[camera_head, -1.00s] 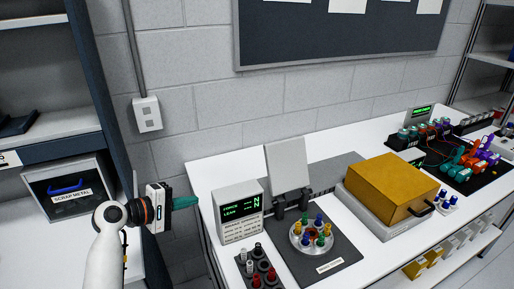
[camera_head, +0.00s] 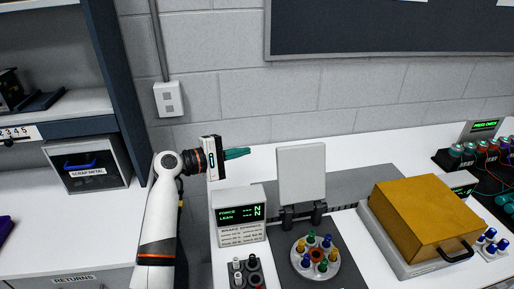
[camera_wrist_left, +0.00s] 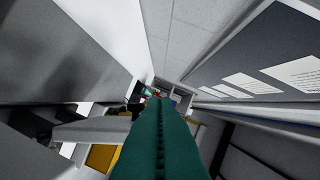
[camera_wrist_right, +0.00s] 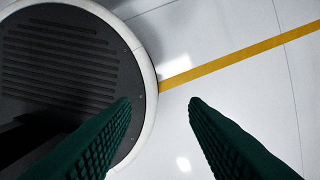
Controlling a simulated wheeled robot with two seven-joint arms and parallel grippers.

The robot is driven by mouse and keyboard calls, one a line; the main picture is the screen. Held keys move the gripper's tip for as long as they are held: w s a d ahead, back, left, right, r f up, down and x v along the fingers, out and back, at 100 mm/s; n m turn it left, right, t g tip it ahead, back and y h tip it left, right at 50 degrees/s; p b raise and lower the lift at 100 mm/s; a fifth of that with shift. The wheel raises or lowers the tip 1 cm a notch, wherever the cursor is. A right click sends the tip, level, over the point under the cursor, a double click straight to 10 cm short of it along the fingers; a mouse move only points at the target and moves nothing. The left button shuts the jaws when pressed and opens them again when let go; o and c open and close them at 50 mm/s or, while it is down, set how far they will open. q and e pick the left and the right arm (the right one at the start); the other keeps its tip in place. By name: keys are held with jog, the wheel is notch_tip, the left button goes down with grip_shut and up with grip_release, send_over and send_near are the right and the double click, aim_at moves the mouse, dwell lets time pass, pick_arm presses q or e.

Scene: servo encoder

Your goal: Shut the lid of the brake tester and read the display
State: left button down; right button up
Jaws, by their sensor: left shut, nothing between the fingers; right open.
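A pale square panel (camera_head: 302,174) stands upright on dark hinges behind a round tray (camera_head: 316,258) of coloured pegs on a dark mat; it looks like the brake tester's raised lid. Left of it is a display box (camera_head: 239,214) with green readouts, FORCE and a second line, apparently dashes and N. My left gripper (camera_head: 245,153) is shut and empty, above the display box and left of the panel, apart from both; its closed teal fingers also show in the left wrist view (camera_wrist_left: 157,102). My right gripper (camera_wrist_right: 160,101) is open and empty over the floor.
An orange box (camera_head: 425,218) with a black handle sits on a grey base to the right. A scrap metal bin (camera_head: 88,163) is at the left. The wall is close behind the bench.

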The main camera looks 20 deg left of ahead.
pick_arm(q)
jog(key=w+d+p, duration=0.3)
jog(key=d+p, duration=0.1)
jog(key=d, duration=0.3)
jog(key=shift+r+p, duration=0.3)
jog(key=shift+p, duration=0.05)
pick_arm(e)
jog(key=r, duration=0.3)
jog(key=s+a+r, duration=0.1)
jog(key=r, duration=0.1)
jog(key=shift+a, duration=0.1)
pick_arm(q)
jog(key=shift+w, duration=0.1)
